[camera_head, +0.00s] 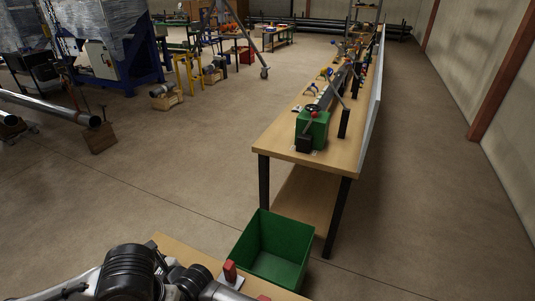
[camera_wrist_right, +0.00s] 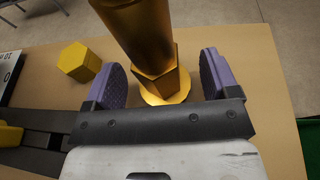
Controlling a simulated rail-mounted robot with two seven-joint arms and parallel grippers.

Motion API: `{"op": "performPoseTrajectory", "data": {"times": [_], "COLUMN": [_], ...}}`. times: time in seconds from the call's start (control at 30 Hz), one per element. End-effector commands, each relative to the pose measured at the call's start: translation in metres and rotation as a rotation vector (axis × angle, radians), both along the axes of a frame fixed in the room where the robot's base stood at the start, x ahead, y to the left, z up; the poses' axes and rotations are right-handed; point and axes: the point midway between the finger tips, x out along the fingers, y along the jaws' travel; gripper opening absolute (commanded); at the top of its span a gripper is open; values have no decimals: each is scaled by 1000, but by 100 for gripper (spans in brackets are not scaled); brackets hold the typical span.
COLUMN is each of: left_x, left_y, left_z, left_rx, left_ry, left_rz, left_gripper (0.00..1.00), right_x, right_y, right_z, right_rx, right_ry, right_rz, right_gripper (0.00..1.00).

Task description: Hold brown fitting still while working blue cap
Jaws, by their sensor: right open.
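In the right wrist view, a brown-gold fitting (camera_wrist_right: 140,35) with a hexagonal lower part stands on a round yellow base (camera_wrist_right: 178,92). My right gripper (camera_wrist_right: 160,72) is open, with one purple finger on each side of the fitting in the picture. Gaps show between the fingers and the fitting; I cannot tell how deep it sits between them. No blue cap can be made out in either view. My left gripper is not in view.
A yellow hexagonal piece (camera_wrist_right: 79,62) lies on the wooden table (camera_wrist_right: 250,50), left of the fitting. A green bin (camera_head: 272,247) stands in front of a long workbench (camera_head: 285,135). A red-topped part (camera_head: 230,272) rises near my arm. Open floor lies left of the workbench.

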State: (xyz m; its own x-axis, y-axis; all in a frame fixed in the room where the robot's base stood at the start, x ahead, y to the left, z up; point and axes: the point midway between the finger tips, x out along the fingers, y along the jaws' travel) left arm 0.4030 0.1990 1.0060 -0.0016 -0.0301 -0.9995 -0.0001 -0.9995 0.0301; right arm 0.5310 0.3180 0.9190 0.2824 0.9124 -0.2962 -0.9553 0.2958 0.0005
Motion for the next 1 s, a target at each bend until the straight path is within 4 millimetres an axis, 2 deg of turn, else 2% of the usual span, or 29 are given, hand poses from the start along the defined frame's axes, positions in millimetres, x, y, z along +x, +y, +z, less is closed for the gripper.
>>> {"op": "performPoseTrajectory", "data": {"times": [0.13, 0.53, 1.0], "left_x": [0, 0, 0], "left_y": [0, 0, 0], "left_z": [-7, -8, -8], "left_rx": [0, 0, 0], "left_ry": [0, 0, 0], "left_rz": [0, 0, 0], "left_gripper": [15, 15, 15], "right_x": [1, 2, 2], "right_y": [5, 6, 6], "right_z": [-2, -1, -1], "right_rx": [1, 1, 1], "right_ry": [0, 0, 0], "right_rz": [1, 0, 0], "right_gripper": [81, 80, 35]}}
